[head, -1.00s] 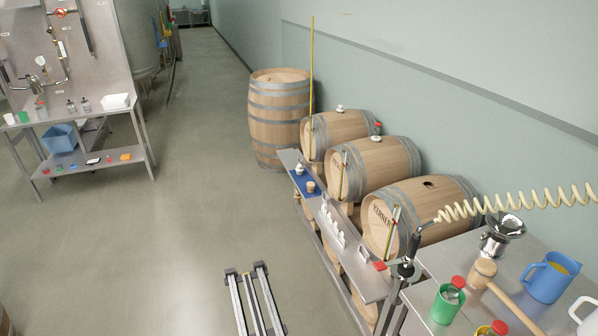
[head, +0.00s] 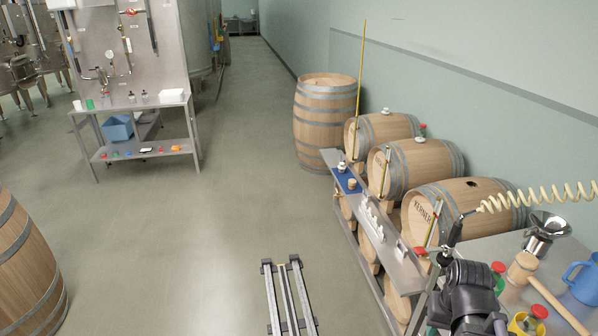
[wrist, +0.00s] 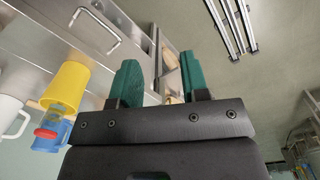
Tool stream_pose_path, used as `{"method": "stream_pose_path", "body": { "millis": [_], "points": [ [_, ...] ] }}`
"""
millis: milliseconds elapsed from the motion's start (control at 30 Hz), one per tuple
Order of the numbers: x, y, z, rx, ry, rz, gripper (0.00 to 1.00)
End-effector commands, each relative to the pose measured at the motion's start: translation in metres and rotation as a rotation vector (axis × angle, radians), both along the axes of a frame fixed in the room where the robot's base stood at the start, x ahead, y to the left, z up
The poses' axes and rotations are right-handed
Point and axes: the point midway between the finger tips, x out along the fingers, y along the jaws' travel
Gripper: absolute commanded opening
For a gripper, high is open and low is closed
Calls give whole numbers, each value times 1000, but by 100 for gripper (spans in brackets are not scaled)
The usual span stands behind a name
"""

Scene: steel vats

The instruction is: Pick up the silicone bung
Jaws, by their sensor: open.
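A pale stopper (head: 342,167) stands on a blue mat on the narrow shelf in front of the barrels, with a tan stopper (head: 352,184) beside it. Either may be the silicone bung; they are too small to tell. A white stopper (head: 386,110) also sits on top of the far lying barrel. In the wrist view my gripper (wrist: 158,62) has its two green fingers apart, with nothing seen held between them. In the head view my dark arm is at the lower right, far from the blue mat, and its fingers cannot be made out. No stopper is recognisable in the wrist view.
The nearest lying barrel (head: 450,208) has an open bung hole. White pieces (head: 375,221) stand along the shelf. A steel table at right holds a mallet (head: 524,268), a blue jug (head: 584,281) and cups. A yellow cup (wrist: 66,85) shows in the wrist view.

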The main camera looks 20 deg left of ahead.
Motion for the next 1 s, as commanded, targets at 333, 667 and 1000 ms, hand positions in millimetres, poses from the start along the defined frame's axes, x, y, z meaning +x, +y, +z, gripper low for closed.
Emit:
{"method": "stream_pose_path", "body": {
  "millis": [333, 667, 1000],
  "points": [
    [0, 0, 0, 0, 0, 0, 42],
    [0, 0, 0, 0, 0, 0, 68],
    [0, 0, 0, 0, 0, 0, 87]
  ]
}}
